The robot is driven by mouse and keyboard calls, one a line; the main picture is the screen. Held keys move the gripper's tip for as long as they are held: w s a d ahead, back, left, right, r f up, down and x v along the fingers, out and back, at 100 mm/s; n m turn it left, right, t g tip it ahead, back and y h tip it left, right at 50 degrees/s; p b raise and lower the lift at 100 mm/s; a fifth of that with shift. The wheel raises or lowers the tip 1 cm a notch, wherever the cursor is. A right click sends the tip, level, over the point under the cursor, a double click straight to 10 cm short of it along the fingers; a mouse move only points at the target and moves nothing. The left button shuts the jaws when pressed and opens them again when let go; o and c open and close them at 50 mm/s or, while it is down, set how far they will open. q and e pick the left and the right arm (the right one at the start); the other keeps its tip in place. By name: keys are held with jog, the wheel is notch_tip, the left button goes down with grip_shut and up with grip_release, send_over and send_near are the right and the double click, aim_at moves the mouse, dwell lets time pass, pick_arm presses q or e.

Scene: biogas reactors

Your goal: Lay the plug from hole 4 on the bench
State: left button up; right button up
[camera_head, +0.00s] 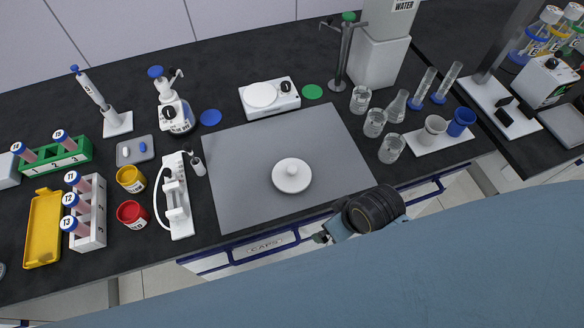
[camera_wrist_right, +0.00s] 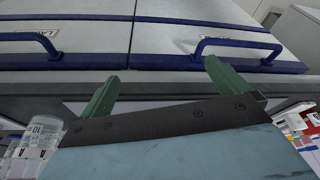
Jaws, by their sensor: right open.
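I cannot make out a hole marked 4 or its plug in either view. A white round lid-like piece with a knob (camera_head: 291,175) lies on the grey mat (camera_head: 245,140) on the bench. In the right wrist view my right gripper (camera_wrist_right: 160,76) is open, its green fingers wide apart with nothing between them. It faces the cabinet drawers (camera_wrist_right: 90,35) with blue handles below the bench. In the head view my right arm is at the bench's front edge, and its fingers are mostly hidden. My left gripper is not in view.
At left stand a green tube rack (camera_head: 60,160), a white tube rack (camera_head: 95,225), a yellow tray (camera_head: 42,228), and yellow and red cups. Glass beakers (camera_head: 375,122), a tap stand (camera_head: 340,65) and a white hotplate (camera_head: 268,97) stand behind and right. Most of the mat is clear.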

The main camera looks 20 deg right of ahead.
jog(key=w+a+r+n, duration=0.1)
jog(key=a+r, duration=0.1)
jog(key=w+a+r+n+y, duration=0.1)
jog(key=w+a+r+n, duration=0.1)
jog(key=r, duration=0.1)
jog(key=w+a+r+n+p, duration=0.1)
jog(key=w+a+r+n, duration=0.1)
jog(key=r, duration=0.1)
jog(key=shift+a+y, duration=0.25)
jog(key=shift+y, duration=0.15)
jog(key=w+a+r+n+g, duration=0.1)
jog(key=w+a+r+n, duration=0.25)
jog(key=n, duration=0.25)
notch_tip(320, 180, up, 4)
jog(key=n+g+h+p, duration=0.1)
jog(key=n+g+h, duration=0.15)
jog(key=n, duration=0.65)
send_over(293, 168)
jog(key=shift+h, duration=0.25)
notch_tip(293, 168, down, 7)
jog(key=shift+w+d, duration=0.1)
jog(key=shift+w, duration=0.05)
jog(key=shift+f, duration=2.6)
jog(key=c, duration=0.9)
